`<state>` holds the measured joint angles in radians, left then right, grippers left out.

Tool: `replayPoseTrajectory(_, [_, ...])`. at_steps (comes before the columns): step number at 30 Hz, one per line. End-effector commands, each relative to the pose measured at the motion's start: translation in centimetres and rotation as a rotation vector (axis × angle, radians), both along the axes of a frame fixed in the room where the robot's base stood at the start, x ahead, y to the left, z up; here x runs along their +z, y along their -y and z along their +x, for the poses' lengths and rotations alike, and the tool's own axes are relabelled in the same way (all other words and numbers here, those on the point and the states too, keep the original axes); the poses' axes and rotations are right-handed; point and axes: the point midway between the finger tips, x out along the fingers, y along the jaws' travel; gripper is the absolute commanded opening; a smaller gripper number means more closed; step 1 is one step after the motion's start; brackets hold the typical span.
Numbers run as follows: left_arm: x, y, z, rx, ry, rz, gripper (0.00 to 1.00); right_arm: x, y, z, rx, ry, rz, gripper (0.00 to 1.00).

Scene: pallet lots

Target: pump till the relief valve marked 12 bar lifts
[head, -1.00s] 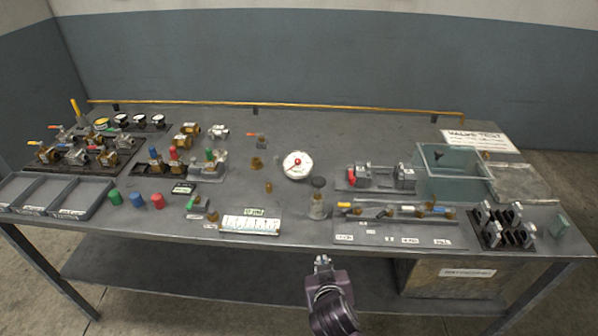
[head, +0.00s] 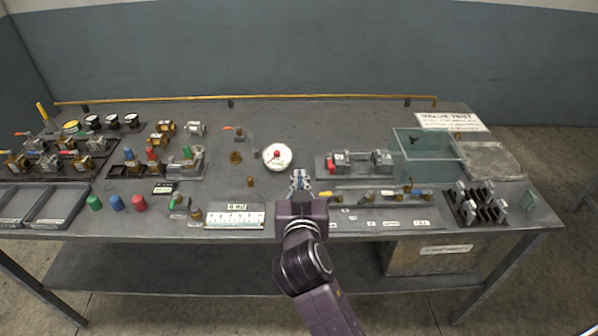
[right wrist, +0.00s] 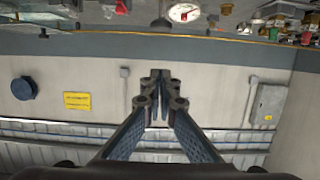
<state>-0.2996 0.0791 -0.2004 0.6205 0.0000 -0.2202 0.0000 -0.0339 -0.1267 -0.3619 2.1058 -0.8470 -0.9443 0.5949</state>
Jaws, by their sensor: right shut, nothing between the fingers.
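A round white gauge with a red centre (head: 277,157) is at the middle of the bench; it also shows in the right wrist view (right wrist: 184,12). Small brass valves with red, blue and green tops (head: 151,155) stand in a row left of it. No 12 bar marking is readable, so I cannot tell which valve bears it, and I cannot single out the pump. My right gripper (head: 299,181) is shut and empty over the bench's front part, just right of and nearer than the gauge; its fingers meet in the right wrist view (right wrist: 160,88). My left gripper is out of view.
A clear tank (head: 428,157) and a clamp-like fixture (head: 362,162) stand on the right. A rack of dark fittings (head: 480,204) is at the front right. Loose coloured caps (head: 117,203) and a tray (head: 57,205) lie front left. A brass rail (head: 250,98) runs along the back.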

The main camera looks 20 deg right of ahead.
Motion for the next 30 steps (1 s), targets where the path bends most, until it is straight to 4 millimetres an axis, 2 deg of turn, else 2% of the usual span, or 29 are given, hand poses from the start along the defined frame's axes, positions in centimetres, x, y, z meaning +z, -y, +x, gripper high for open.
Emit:
replayPoseTrajectory(14, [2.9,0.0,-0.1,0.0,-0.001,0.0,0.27,-1.7,2.5,8.4,-0.001,0.0,-0.002,0.0])
replayPoseTrajectory(18, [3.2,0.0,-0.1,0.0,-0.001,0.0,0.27,-4.2,2.5,8.3,0.001,-0.006,-0.001,0.0])
replayPoseTrajectory(21, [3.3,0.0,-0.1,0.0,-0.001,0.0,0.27,-5.2,2.5,8.4,-0.001,-0.003,-0.002,0.0])
replayPoseTrajectory(30, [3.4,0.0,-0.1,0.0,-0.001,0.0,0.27,-6.0,2.5,8.4,0.0,0.0,0.001,0.0])
